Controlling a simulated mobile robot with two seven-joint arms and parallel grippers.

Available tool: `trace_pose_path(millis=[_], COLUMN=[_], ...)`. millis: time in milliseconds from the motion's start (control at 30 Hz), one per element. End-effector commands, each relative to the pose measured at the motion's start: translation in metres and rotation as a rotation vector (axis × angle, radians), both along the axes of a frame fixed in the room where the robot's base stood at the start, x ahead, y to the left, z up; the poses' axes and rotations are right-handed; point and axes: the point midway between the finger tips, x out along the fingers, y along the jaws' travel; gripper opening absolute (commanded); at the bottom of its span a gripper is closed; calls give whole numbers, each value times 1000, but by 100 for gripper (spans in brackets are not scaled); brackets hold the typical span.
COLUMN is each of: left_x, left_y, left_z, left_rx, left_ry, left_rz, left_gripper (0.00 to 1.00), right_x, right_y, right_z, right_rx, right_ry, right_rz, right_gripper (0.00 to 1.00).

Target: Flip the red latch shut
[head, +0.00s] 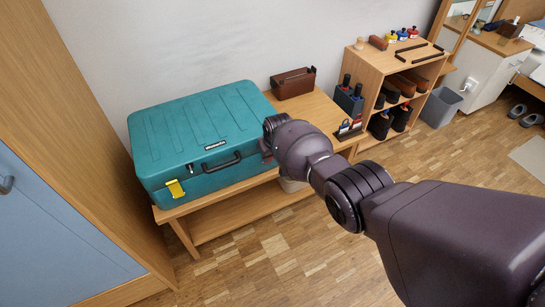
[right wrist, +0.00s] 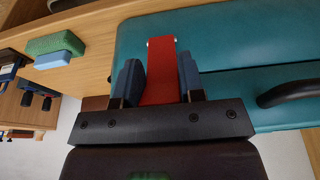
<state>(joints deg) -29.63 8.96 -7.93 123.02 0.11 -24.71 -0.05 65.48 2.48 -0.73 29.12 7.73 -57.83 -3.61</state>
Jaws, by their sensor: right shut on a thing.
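A closed teal case (head: 200,130) lies on a wooden bench, with a black handle (head: 222,163) on its front. A yellow latch (head: 175,188) sits near the front's left end. The red latch (right wrist: 161,85) shows in the right wrist view as a flat red strip against the teal case (right wrist: 240,35). My right gripper (right wrist: 159,68) is shut on the red latch, one blue-grey finger on each side. In the head view my right arm hides the gripper and most of the latch area. My left gripper is not in view.
The bench (head: 321,110) holds a brown box (head: 293,83) and a dark holder (head: 348,99) behind the case's right side. A wooden shelf unit (head: 372,62) and a grey bin (head: 441,107) stand farther right. A tall cabinet (head: 95,130) closes off the left. The front floor is clear.

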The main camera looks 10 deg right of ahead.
Motion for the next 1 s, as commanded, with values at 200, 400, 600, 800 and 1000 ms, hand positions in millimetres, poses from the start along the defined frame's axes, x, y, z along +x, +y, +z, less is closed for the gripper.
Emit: trace_pose_path(millis=[200,400,600,800,1000], left_x=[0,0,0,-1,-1], left_y=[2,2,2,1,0], left_z=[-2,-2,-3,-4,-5], left_rx=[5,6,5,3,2], left_ry=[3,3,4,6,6], left_rz=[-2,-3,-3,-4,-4], left_gripper=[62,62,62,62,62], right_x=[3,4,4,4,4], right_y=[1,2,2,2,2], right_z=[-1,0,0,0,1], right_rx=[-14,-19,-19,-19,-20], right_ry=[50,64,65,65,64], right_rz=[1,0,0,0,0], right_gripper=[0,0,0,42,62])
